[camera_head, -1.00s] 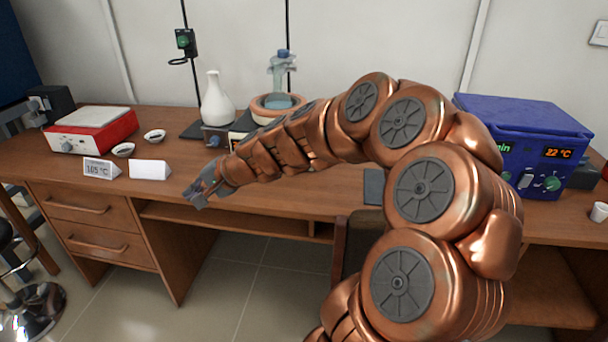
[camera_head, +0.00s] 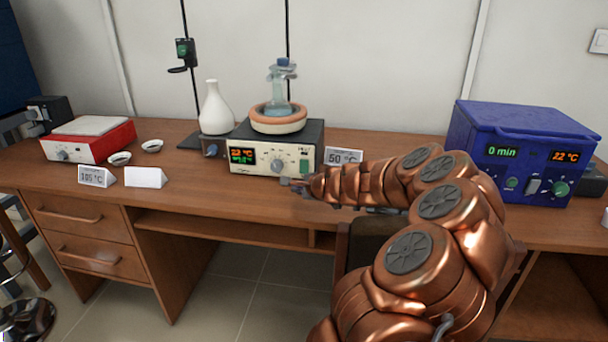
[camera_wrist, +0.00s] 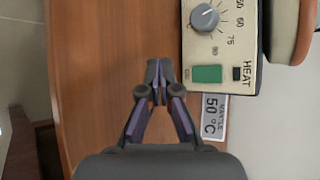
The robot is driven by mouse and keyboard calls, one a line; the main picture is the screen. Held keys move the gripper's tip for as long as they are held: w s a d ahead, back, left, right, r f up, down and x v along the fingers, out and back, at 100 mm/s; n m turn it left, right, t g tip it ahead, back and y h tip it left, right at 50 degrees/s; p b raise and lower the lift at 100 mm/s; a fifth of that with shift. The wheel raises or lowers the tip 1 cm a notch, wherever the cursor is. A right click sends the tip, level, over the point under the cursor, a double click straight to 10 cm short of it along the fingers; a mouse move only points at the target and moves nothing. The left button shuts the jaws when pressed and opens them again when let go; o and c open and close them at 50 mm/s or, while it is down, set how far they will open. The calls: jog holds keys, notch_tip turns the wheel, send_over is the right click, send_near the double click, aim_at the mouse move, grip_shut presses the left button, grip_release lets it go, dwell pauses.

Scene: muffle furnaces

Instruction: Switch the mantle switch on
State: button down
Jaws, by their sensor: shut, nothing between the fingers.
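The mantle heater is a cream control box (camera_head: 262,160) with a black top, a lit display and a grey knob. On it sits an orange-rimmed mantle (camera_head: 280,118) with a flask (camera_head: 278,85). In the wrist view its panel (camera_wrist: 222,42) is turned sideways, with the grey knob (camera_wrist: 205,17), a green rocker switch (camera_wrist: 207,74) and a small dark square near "HEAT". I cannot tell the switch's position. My gripper (camera_wrist: 157,72) is shut and empty, left of the switch in the wrist view, apart from it. In the head view my gripper (camera_head: 290,184) is before the box's lower right.
A "MANTLE 50 °C" card (camera_wrist: 213,118) stands beside the box. A white flask (camera_head: 215,108) and clamp stand are to its left. A red hotplate (camera_head: 95,146), small dishes and cards lie further left. A blue furnace (camera_head: 520,150) stands right. The front desk strip (camera_head: 215,195) is clear.

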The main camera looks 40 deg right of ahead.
aim_at(304, 167)
jog(key=w+d+p, duration=0.1)
jog(key=d, duration=0.1)
jog(key=w+d, duration=0.2)
jog(key=w+d+p, duration=0.1)
jog(key=d, duration=0.1)
jog(key=shift+w+d+f+p, duration=0.1)
jog(key=shift+w+f+p, duration=0.05)
jog(key=shift+f+p, duration=0.2)
jog(key=shift+w+d+f, duration=0.15)
jog(key=shift+w+d, duration=0.2)
jog(key=shift+d, duration=0.05)
jog(key=shift+w+d+p, duration=0.1)
jog(key=shift+d+p, duration=0.05)
jog(key=shift+p, duration=0.15)
dwell(1.2)
jog(key=shift+w+d, duration=0.15)
jog(key=shift+d, duration=0.1)
jog(key=shift+w+d+f+p, duration=0.15)
jog(key=shift+d+p, duration=0.1)
jog(key=shift+p, duration=0.05)
dwell(0.7)
dwell(0.3)
jog(key=shift+s+a, duration=0.4)
jog(key=shift+a, duration=0.2)
